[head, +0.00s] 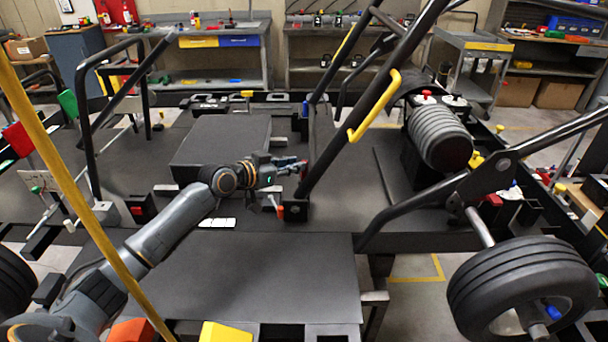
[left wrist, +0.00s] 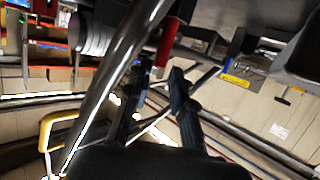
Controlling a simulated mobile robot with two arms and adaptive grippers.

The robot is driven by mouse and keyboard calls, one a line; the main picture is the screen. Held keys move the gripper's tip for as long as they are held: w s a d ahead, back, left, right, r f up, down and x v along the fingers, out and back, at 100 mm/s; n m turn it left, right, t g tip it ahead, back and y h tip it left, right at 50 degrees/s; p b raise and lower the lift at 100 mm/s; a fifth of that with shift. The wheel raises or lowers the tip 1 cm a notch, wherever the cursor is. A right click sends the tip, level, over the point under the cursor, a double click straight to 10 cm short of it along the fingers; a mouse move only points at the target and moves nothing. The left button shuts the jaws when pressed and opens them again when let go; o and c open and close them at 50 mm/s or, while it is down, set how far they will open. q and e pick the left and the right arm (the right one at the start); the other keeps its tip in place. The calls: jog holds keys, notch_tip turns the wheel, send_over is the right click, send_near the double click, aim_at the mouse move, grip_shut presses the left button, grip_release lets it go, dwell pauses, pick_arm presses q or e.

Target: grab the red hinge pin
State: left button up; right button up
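The red hinge pin (left wrist: 167,42) shows in the left wrist view as a red cylinder, its lower end close to the fingertips. My left gripper (left wrist: 161,70) is open, with its two dark fingers on either side of the pin's near end. I cannot tell whether either finger touches it. My right gripper is not in view.
The slanted black tube (head: 358,107) with a yellow hook (head: 377,105) rises right beside my left gripper. A small lever with an orange-red end (head: 280,211) stands just below it. A raised black box (head: 222,140) lies behind my forearm. A wheel (head: 520,290) is at front right.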

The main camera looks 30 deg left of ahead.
pick_arm(q)
jog(key=x, duration=0.2)
jog(key=shift+w+d+f, duration=0.1)
jog(key=shift+w+d, duration=0.05)
jog(key=shift+w, duration=0.15)
jog(key=shift+s, duration=0.1)
grip_shut()
